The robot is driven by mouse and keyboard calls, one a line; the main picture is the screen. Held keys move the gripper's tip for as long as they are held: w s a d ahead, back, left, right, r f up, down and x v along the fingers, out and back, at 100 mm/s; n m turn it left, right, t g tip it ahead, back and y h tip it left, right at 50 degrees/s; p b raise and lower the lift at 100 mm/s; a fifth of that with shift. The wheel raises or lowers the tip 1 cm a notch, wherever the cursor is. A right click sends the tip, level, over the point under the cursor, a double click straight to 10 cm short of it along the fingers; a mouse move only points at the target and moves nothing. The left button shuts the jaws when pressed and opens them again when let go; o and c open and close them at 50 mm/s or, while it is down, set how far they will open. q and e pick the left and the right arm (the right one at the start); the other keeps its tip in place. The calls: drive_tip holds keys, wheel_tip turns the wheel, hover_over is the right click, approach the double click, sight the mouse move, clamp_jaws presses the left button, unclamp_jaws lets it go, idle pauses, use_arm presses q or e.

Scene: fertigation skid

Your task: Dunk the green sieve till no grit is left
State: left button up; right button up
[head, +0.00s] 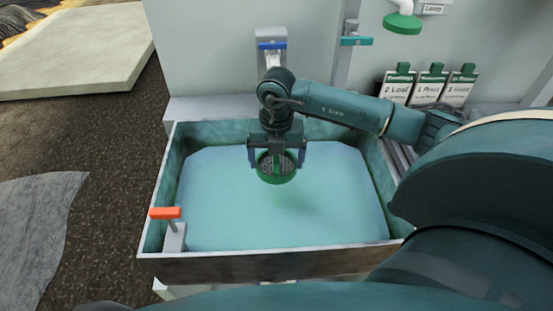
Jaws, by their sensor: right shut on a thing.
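The green sieve (277,180) is a small round green cup with a dark grey, speckled inside. My right gripper (277,160) is shut on it, over the middle of the basin (205,268). The basin holds pale turquoise water (240,222). A soft darker patch shows in the water below and right of the sieve. I cannot tell whether the sieve touches the water, or whether the grey inside is grit or mesh. My left gripper is not in view.
A red-handled valve (165,213) stands at the basin's front left corner. A blue-handled tap (271,45) and a teal-handled valve (356,41) are on the back wall. Several labelled white packs with green tops (428,84) stand at the back right. Gravel ground lies left.

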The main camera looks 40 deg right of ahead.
drive_tip(key=shift+r+p, duration=1.4)
drive_tip(key=shift+r, duration=0.85)
